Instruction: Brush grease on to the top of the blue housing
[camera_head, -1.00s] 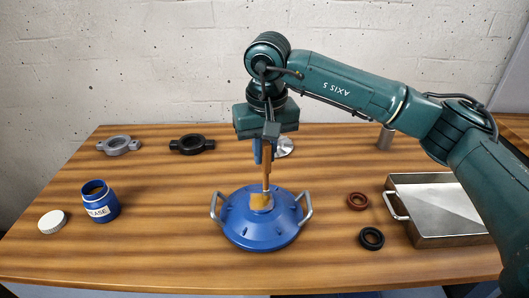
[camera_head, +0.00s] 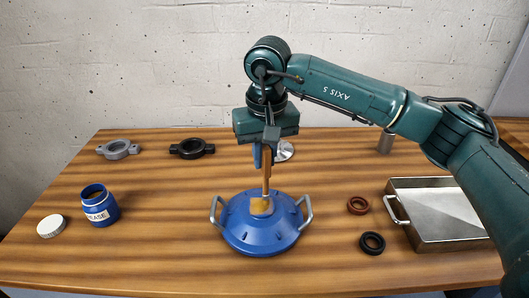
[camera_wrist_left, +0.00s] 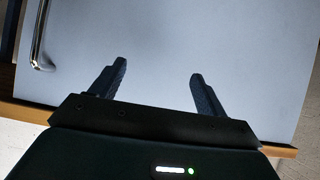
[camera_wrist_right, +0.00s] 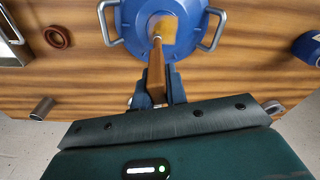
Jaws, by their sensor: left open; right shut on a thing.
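The blue housing (camera_head: 240,238), a round domed part with two grey side handles, sits on the wooden table. It also shows at the top of the right wrist view (camera_wrist_right: 135,22). My right gripper (camera_head: 265,155) is above it, shut on the wooden handle of a brush (camera_wrist_right: 156,78). The brush points down and its yellowish head (camera_head: 261,205) is at the middle of the housing's top. A yellowish patch (camera_wrist_right: 163,30) shows there; I cannot tell bristles from grease. The open blue grease jar (camera_head: 100,207) stands at the left. My left gripper (camera_wrist_left: 158,85) is open and empty.
A white lid (camera_head: 51,226) lies beside the jar. Red (camera_head: 357,205) and black (camera_head: 372,243) rings lie right of the housing, near a metal tray (camera_head: 430,246).

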